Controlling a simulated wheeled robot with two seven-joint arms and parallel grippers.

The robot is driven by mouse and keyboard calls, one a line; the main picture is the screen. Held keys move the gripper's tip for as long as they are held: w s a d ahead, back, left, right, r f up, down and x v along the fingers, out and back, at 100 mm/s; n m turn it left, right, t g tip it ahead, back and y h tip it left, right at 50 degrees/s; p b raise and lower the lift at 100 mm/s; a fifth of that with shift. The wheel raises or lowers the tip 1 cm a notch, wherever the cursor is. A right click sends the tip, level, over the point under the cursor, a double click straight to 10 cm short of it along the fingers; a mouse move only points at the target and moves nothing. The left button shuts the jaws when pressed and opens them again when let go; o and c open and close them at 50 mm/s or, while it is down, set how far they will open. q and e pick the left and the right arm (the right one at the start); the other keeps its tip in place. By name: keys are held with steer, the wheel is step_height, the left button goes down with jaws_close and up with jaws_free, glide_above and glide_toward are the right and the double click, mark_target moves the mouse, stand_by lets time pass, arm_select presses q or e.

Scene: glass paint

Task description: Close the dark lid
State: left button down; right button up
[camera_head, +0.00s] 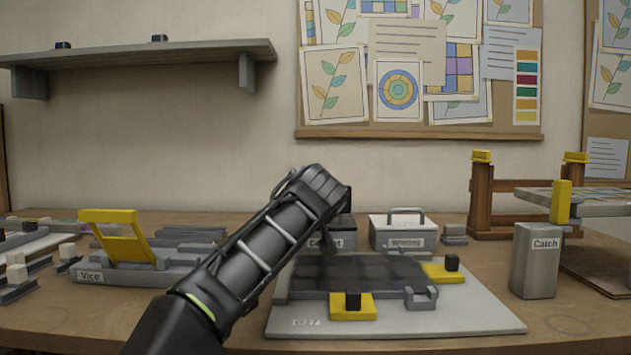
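A pale box (346,234) with a partly readable label stands at the back of the table, behind the grey board. Its top is mostly hidden by my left arm, and a dark part shows at its upper right; I cannot tell whether this is the dark lid or how it sits. My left gripper (326,241) is at the end of the arm from the lower left, pointing down in front of this box. Its fingers are mostly hidden, so contact and opening cannot be told. My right gripper is not in view.
A grey board (470,318) with a dark panel (360,272) and yellow clamps lies in front. A pale handled box (403,236) stands right of the labelled box. A "Vice" fixture (120,262) is left, a "Catch" block (535,268) and wooden frame (482,205) right.

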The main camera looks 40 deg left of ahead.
arm_select(q)
steer(key=shift+d+f+b, duration=0.2)
steer(key=shift+f+b, duration=0.15)
steer(key=shift+f, duration=0.4)
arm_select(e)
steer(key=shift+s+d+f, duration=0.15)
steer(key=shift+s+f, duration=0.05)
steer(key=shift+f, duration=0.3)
arm_select(q)
steer(key=shift+f, duration=0.1)
step_height(320, 180, up, 6)
steer(key=p, duration=0.5)
steer(key=s+d+f+b, duration=0.2)
steer(key=s+d, duration=0.3)
steer(key=s, duration=0.2)
steer(key=shift+s+d+b, duration=0.2)
steer(key=shift+d+b, duration=0.15)
steer(key=shift+b, duration=0.05)
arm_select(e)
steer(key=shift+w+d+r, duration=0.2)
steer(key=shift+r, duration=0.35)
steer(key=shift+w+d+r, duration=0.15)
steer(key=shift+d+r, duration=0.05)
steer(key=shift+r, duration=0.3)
